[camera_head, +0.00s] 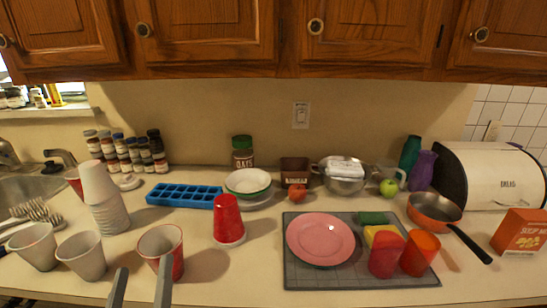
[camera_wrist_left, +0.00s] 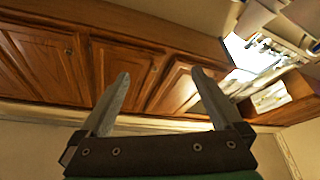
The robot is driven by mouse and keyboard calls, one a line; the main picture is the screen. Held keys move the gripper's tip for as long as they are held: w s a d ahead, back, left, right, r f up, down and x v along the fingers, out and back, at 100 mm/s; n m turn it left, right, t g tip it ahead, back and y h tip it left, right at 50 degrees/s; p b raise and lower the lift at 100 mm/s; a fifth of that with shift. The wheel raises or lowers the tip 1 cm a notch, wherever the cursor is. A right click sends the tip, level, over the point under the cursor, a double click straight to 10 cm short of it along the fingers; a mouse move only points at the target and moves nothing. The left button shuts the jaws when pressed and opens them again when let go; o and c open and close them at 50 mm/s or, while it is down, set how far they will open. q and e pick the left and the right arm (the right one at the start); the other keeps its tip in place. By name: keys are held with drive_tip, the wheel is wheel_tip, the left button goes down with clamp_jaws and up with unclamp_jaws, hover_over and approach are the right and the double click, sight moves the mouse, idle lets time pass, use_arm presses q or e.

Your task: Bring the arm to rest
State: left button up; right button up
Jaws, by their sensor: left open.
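My left gripper (camera_head: 140,290) shows at the bottom left of the head view, its two grey fingers apart and nothing between them. It is in front of a red cup with a pale inside (camera_head: 161,247) near the counter's front edge; whether it touches the cup I cannot tell. In the left wrist view the fingers of the gripper (camera_wrist_left: 166,98) are also spread and empty, with wooden cabinets (camera_wrist_left: 110,62) beyond them. My right gripper is in neither view.
Paper cups (camera_head: 82,256) and a cup stack (camera_head: 105,205) crowd the left. A red cup stack (camera_head: 228,218) stands mid-counter. A grey mat (camera_head: 300,277) holds a pink plate (camera_head: 320,238) and red cups (camera_head: 386,255). A pan (camera_head: 434,209) is at the right. Cabinets (camera_head: 205,35) overhang the back.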

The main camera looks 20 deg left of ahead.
use_arm(q)
drive_tip(key=w+d+r+m+t+h, duration=0.1)
drive_tip(key=d+r+t+h, duration=0.15)
drive_tip(key=r, duration=0.95)
drive_tip(key=d+r+m+t+h, duration=0.2)
drive_tip(key=d+r+t, duration=0.15)
drive_tip(key=r, duration=0.75)
drive_tip(key=d+r+m+t+h, duration=0.25)
drive_tip(key=d+m+h, duration=0.25)
drive_tip(key=m+h, duration=0.45)
wheel_tip(320, 180, up, 38)
drive_tip(key=p, duration=3.8)
drive_tip(key=shift+w+a+y, duration=0.25)
drive_tip(key=shift+y, duration=0.15)
